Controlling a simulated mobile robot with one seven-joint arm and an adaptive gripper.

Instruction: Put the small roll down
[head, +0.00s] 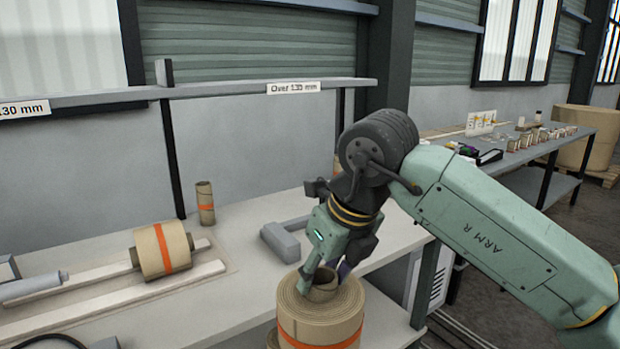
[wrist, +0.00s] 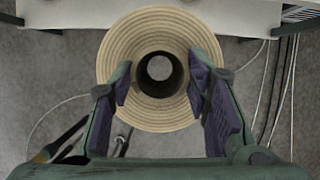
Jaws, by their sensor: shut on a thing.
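The small roll (head: 320,315) is brown kraft paper with an orange band and a core standing up from its top. My gripper (head: 324,278) is shut on that core from above. In the wrist view the roll (wrist: 160,118) shows its ringed end face, and my gripper's fingers (wrist: 162,85) are on either side of the core. Grey floor shows around the roll and through its core, so it hangs in front of the bench (head: 235,250), clear of the top. Its lower end is cut off in the head view.
A banded roll (head: 162,250) lies on pale rails at the left of the bench. A slim roll (head: 205,203) stands behind it, and a grey block (head: 283,240) is to the right. An "Over 130 mm" label (head: 293,88) hangs on the rail above. Bare bench top lies between them.

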